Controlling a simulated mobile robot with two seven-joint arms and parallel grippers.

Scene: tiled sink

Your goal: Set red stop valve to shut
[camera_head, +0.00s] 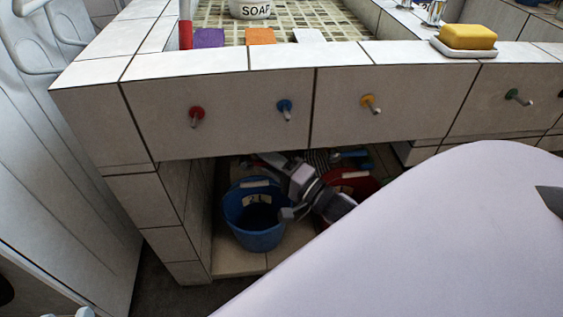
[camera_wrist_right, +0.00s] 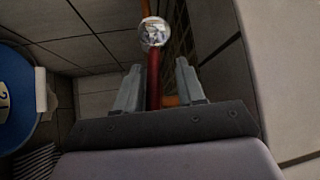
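In the right wrist view a red pipe (camera_wrist_right: 154,78) stands between my fingers in the picture, with a round, shiny chrome piece (camera_wrist_right: 155,32) on it beyond the fingertips. This looks like the red stop valve; its setting cannot be read. My right gripper (camera_wrist_right: 160,80) is open, with nothing held between its fingers. In the head view my right gripper (camera_head: 268,160) reaches into the recess under the counter, its tips partly hidden by the counter's lower edge. The valve is hidden in the head view. My left gripper is not clearly visible.
A blue bucket (camera_head: 252,232) stands left of my right wrist and also shows in the wrist view (camera_wrist_right: 17,98). A red bucket (camera_head: 352,178) is behind it on the right. Red (camera_head: 197,113), blue (camera_head: 285,106), orange (camera_head: 369,101) and green (camera_head: 514,95) knobs stick out of the tiled front.

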